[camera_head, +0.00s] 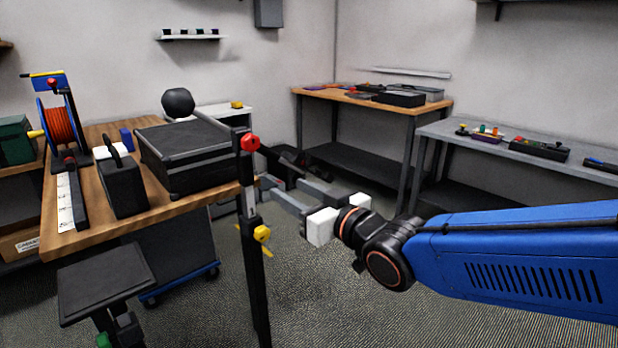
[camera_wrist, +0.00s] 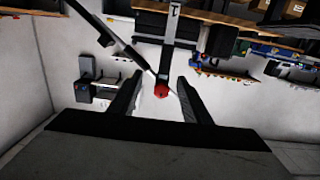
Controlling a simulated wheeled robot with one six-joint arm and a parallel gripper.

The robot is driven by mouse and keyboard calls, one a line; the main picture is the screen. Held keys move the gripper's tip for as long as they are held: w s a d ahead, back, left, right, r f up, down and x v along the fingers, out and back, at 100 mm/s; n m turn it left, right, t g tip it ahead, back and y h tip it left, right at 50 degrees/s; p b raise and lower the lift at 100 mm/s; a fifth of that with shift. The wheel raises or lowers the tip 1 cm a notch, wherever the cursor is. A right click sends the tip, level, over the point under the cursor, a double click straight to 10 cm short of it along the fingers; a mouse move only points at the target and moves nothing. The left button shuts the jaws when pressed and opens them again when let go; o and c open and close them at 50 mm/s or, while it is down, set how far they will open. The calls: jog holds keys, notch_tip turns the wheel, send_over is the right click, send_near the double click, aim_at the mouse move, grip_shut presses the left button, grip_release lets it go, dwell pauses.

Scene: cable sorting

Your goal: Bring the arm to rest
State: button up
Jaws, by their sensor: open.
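My blue arm (camera_head: 530,258) reaches in from the right in the head view, roughly level. My gripper (camera_head: 278,192) points left, away from the arm, above the floor near the workbench's right end. Its two grey fingers are spread apart with nothing held between them. In the wrist view, the fingers of my gripper (camera_wrist: 160,80) stand apart on either side of a red knob (camera_wrist: 161,91). The black post partly overlaps the fingertips in the head view; I cannot tell whether they touch.
A black post (camera_head: 250,205) carries a red knob (camera_head: 250,142) and a yellow knob (camera_head: 262,234). The wooden workbench (camera_head: 190,211) holds a black case (camera_head: 190,150) and an orange cable reel (camera_head: 59,120). A grey table (camera_head: 585,170) stands at right. Open floor lies below the arm.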

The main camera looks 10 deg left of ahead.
jog(key=d+f+m+g+h, duration=0.1)
jog(key=d+f+m+h, duration=0.3)
jog(key=d, duration=0.9)
jog(key=d+f+m+h, duration=0.1)
jog(key=d+f+h, duration=0.45)
jog(key=d, duration=0.75)
jog(key=s+d+f+m+g+h, duration=0.1)
jog(key=s+d+f+m+g, duration=0.1)
jog(key=s+d, duration=0.5)
jog(key=s+d+f+m+g+h, duration=0.2)
jog(key=s+d+f+g, duration=0.2)
jog(key=s, duration=0.7)
jog(key=d+f, duration=0.2)
jog(key=d, duration=0.1)
jog(key=shift+d+m, duration=0.15)
jog(key=shift+m, duration=0.15)
jog(key=shift+o, duration=0.3)
jog(key=shift+f+h, duration=0.1)
jog(key=shift+h, duration=0.15)
